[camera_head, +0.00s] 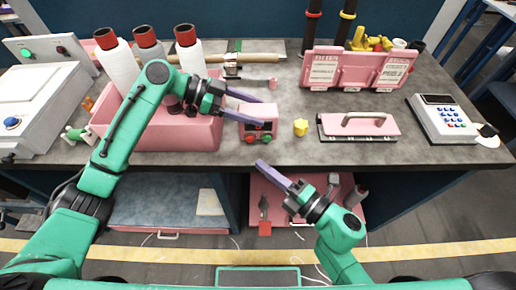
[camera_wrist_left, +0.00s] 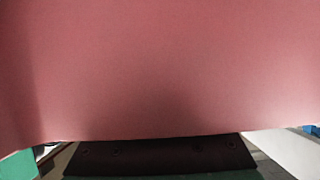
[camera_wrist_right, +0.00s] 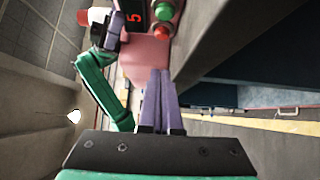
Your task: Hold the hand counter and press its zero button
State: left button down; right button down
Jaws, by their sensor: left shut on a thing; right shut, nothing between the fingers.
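The hand counter (camera_head: 258,125) is a pink box at the table's front edge, with a dark display and red and green buttons on its front. My left gripper (camera_head: 252,107) is shut on it, one finger across its top. The right wrist view shows part of the counter (camera_wrist_right: 148,52), a red digit like a 5, a green button (camera_wrist_right: 166,11) and a red button (camera_wrist_right: 162,33). My right gripper (camera_head: 264,166) is shut and empty, below and in front of the counter, apart from it. A pink surface fills most of the left wrist view; I cannot tell which face it is.
A small yellow block (camera_head: 300,127) sits right of the counter. A pink bin (camera_head: 180,136) with yarn cones stands left. A pink-plated handled tool (camera_head: 358,126) and a keypad device (camera_head: 446,118) lie right. The table edge lies between counter and right gripper.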

aim_at(280, 163)
jog(key=w, duration=0.1)
jog(key=w+a, duration=0.1)
jog(key=w, duration=0.1)
jog(key=w+a, duration=0.1)
jog(key=shift+w, duration=0.8)
jog(key=shift+w, duration=0.55)
jog(key=shift+w+d+r, duration=0.15)
jog(key=shift+d+r, duration=0.1)
jog(key=shift+r, duration=0.1)
jog(key=shift+s+d+f, duration=0.15)
jog(key=shift+s+d, duration=0.15)
jog(key=shift+d, duration=0.05)
jog(key=v, duration=0.6)
jog(key=shift+s+a+f, duration=0.15)
jog(key=shift+s, duration=0.1)
jog(key=shift+s+d, duration=0.35)
jog(key=shift+s, duration=0.1)
